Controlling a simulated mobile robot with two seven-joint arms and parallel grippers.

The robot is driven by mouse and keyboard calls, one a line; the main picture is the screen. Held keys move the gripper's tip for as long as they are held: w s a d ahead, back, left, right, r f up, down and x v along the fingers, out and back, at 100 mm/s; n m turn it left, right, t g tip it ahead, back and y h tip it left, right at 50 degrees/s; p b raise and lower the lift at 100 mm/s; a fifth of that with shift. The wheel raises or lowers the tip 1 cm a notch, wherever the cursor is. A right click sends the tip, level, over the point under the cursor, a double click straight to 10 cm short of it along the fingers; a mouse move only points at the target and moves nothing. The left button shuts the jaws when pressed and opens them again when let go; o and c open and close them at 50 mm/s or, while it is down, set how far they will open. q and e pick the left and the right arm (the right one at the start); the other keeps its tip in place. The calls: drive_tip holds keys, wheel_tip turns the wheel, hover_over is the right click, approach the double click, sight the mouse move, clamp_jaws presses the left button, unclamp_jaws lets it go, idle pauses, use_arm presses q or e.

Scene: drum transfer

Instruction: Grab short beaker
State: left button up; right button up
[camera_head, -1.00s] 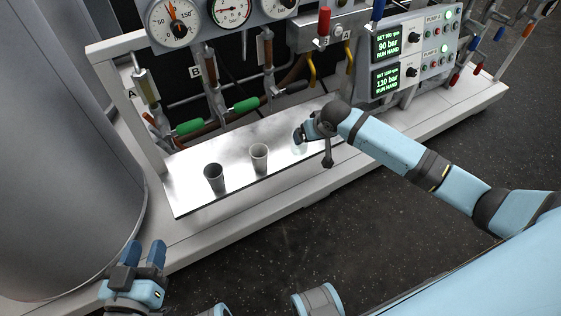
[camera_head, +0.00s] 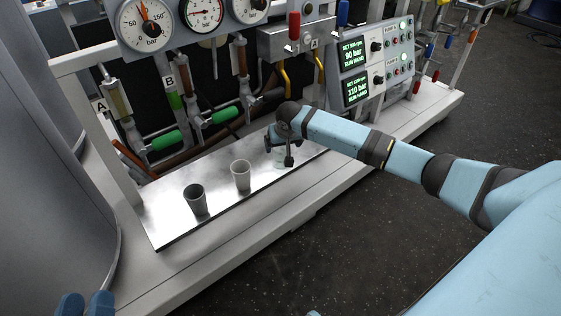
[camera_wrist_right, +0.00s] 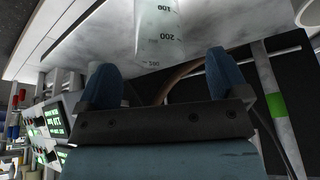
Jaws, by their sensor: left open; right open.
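A clear beaker with printed volume marks (camera_wrist_right: 158,30) stands upright on the metal shelf (camera_head: 165,228). In the head view the beaker (camera_head: 281,160) is faint and partly hidden by my right gripper (camera_head: 276,143). In the right wrist view my right gripper (camera_wrist_right: 161,66) is open, with one finger to each side of the beaker's lower image end. The fingers look apart from the glass.
A light grey cup (camera_head: 241,177) and a dark grey cup (camera_head: 195,201) stand on the shelf left of the beaker. Pipes with green handles (camera_head: 165,141) and gauges rise behind. A control panel (camera_head: 372,68) stands to the right. A large grey drum (camera_head: 50,200) is at left.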

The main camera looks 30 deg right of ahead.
sight(281, 149)
drive_tip(key=b+x, duration=0.1)
drive_tip(key=x, duration=0.1)
drive_tip(key=b+x, duration=0.1)
drive_tip(key=x, duration=0.1)
drive_tip(key=b+x, duration=0.1)
drive_tip(key=x, duration=0.1)
drive_tip(key=shift+w+d, duration=0.3)
drive_tip(key=shift+w, duration=0.1)
use_arm(q)
drive_tip(key=f, duration=0.1)
drive_tip(key=f+g, duration=0.1)
drive_tip(key=f, duration=0.1)
drive_tip(key=f+g, duration=0.1)
drive_tip(key=f, duration=0.1)
drive_tip(key=shift+w+d, duration=0.15)
drive_tip(key=shift+d, duration=0.1)
use_arm(e)
drive_tip(key=shift+r, duration=0.1)
drive_tip(key=shift+c, duration=0.2)
drive_tip(key=c, duration=0.9)
